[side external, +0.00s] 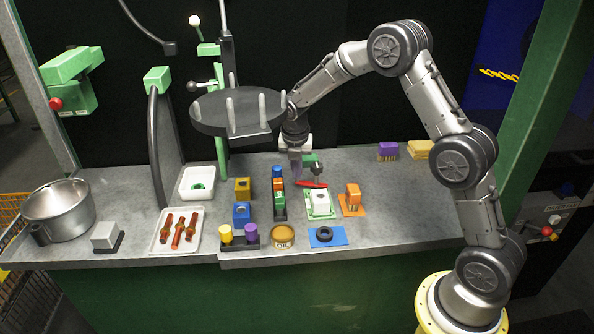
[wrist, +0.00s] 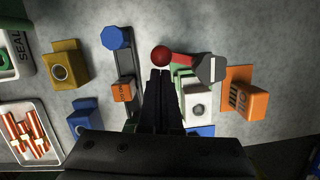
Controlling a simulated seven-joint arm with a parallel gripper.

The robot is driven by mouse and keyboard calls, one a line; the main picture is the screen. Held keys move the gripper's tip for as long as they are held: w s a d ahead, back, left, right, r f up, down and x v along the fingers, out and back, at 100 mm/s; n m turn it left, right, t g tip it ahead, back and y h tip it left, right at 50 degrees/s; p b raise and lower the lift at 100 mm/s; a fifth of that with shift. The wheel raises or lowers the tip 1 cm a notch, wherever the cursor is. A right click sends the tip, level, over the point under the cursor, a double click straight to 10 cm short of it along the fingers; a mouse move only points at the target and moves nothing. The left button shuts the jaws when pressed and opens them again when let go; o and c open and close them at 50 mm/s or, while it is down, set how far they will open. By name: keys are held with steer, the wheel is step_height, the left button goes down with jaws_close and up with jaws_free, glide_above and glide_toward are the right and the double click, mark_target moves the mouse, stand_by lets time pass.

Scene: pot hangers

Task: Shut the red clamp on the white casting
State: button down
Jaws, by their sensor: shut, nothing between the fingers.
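The white casting (side external: 320,199) sits in a green and white fixture right of the table's middle; it also shows in the wrist view (wrist: 197,103). The red clamp handle (side external: 312,184) lies across behind the casting, below a dark clamp part. In the wrist view its red ball end (wrist: 160,56) is at the left and a grey-black head (wrist: 211,69) at the right. My gripper (side external: 296,175) is shut and empty, pointing down near the handle's left end. In the wrist view its fingertips (wrist: 160,74) appear just below the red ball; I cannot tell whether they touch.
An orange block (side external: 353,197) on an orange plate stands close right. A round grey rack with pegs (side external: 238,111) hangs left of my arm. The table's right part is fairly clear.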

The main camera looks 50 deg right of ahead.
steer(key=m, duration=0.1)
steer(key=w+d+m, duration=0.1)
steer(key=m, duration=0.1)
steer(key=shift+w+g, duration=0.15)
steer(key=shift+g, duration=0.15)
steer(key=d+m, duration=0.1)
steer(key=m, duration=0.1)
steer(key=w+m, duration=0.1)
steer(key=m, duration=0.1)
steer(key=shift+d+g, duration=0.4)
steer(key=d+m, duration=0.1)
steer(key=m, duration=0.2)
steer(key=d+m+g, duration=0.1)
steer(key=m, duration=0.1)
steer(key=shift+w+d, duration=0.15)
steer(key=shift+d, duration=0.2)
steer(key=shift+d+m, duration=0.3)
steer(key=shift+d, duration=0.1)
steer(key=shift+r, duration=0.1)
steer(key=v, duration=0.9)
steer(key=shift+w+r, duration=0.15)
steer(key=shift+r, duration=0.25)
